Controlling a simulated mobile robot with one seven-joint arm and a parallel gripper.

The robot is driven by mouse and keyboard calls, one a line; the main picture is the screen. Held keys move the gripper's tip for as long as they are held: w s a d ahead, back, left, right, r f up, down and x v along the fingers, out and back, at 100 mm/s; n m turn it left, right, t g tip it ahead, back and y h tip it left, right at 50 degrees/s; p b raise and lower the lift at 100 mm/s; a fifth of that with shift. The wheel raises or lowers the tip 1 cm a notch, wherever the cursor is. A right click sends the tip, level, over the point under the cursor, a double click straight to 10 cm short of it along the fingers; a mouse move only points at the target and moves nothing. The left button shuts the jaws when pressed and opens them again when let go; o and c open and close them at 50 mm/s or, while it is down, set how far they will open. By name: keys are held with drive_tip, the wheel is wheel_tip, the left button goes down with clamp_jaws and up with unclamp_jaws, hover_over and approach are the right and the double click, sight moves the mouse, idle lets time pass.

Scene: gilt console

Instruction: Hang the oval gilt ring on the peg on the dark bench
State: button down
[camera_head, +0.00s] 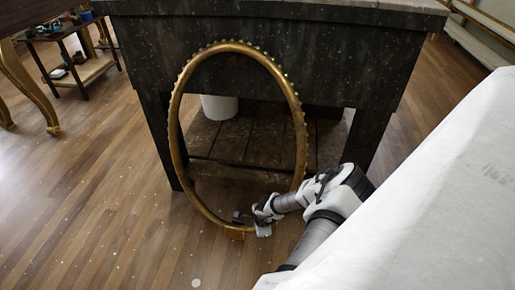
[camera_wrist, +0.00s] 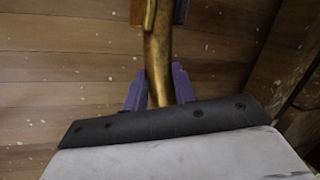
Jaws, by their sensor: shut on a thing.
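The oval gilt ring (camera_head: 176,120) is upright in front of the dark bench (camera_head: 345,55), with its beaded top edge across the bench's front board. I cannot tell whether the ring touches the bench or the floor. My gripper (camera_head: 252,219) is shut on the ring's lower right part, near a small gilt block at its bottom. In the wrist view the purple fingers of my gripper (camera_wrist: 158,88) close around the ring's gilt bar (camera_wrist: 158,58). I cannot make out the peg in either view.
A white cylinder (camera_head: 219,107) stands under the bench, above its lower shelf. A small dark side table (camera_head: 75,55) with items is at upper left. A white-covered surface (camera_head: 440,200) fills the lower right beside my arm.

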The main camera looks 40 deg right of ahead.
drive_tip(key=shift+w+d+b, duration=0.6)
drive_tip(key=shift+d+b, duration=0.05)
drive_tip(key=shift+b, duration=0.15)
drive_tip(key=shift+w+d+f, duration=0.3)
drive_tip(key=shift+f, duration=0.2)
drive_tip(key=shift+s+f, duration=0.1)
drive_tip(key=c, duration=1.1)
unclamp_jaws()
drive_tip(key=shift+o, duration=0.2)
drive_tip(key=p+v, duration=0.5)
drive_tip(key=v, duration=0.8)
drive_tip(key=shift+r, duration=0.4)
